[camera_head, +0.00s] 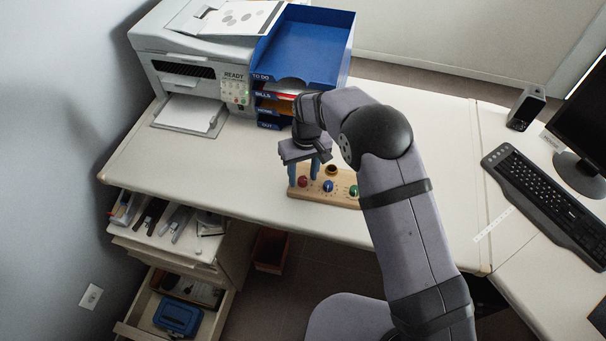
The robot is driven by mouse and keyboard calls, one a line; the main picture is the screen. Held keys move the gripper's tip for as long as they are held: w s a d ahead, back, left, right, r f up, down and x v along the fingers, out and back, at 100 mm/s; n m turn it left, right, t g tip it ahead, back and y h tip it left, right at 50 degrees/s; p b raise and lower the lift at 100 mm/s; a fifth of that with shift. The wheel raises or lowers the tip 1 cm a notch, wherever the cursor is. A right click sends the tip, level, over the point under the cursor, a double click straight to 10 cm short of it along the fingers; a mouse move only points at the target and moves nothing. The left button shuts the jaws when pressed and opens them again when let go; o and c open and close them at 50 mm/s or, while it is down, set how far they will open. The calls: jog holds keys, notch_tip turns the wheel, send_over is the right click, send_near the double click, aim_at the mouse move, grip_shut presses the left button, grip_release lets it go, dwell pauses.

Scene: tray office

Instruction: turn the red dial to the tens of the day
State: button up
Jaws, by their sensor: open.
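The red dial (303,182) sits at the left end of a wooden block (340,200) on the desk. A blue dial (328,186) is beside it, and a green dial (354,190) is farther right, close to my arm in the picture. A dark round part (331,170) sits on the block behind the blue dial. My gripper (304,174) points down over the left end of the block, with its blue fingers apart and near the red dial. I cannot tell whether the fingers touch the dial. Dial markings are too small to read.
A printer (195,65) and blue stacked trays (305,45) stand behind the block. A keyboard (545,195), a monitor (585,120) and a speaker (526,107) are at the right. Open drawers (170,225) are at the lower left. The desk (215,170) left of the block is clear.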

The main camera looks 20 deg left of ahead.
aim_at(304, 178)
notch_tip(304, 178, up, 6)
jog(key=shift+w+d+b, duration=0.1)
jog(key=shift+b, duration=0.55)
jog(key=shift+r, duration=0.55)
jog(key=shift+d, duration=0.15)
jog(key=s+d+r+m+p, duration=0.1)
jog(key=s+d+r+m, duration=0.2)
jog(key=d, duration=0.6)
jog(key=s+d+r+m+p, duration=0.15)
jog(key=s+d+r, duration=0.25)
jog(key=d, duration=0.5)
jog(key=s+d+m+p, duration=0.1)
jog(key=s+d+m, duration=0.1)
jog(key=s+d, duration=0.8)
jog(key=s, duration=0.3)
jog(key=shift+s+d+r+m+p, duration=0.2)
jog(key=shift+d+r+m+p, duration=0.1)
jog(key=shift+m+p, duration=0.1)
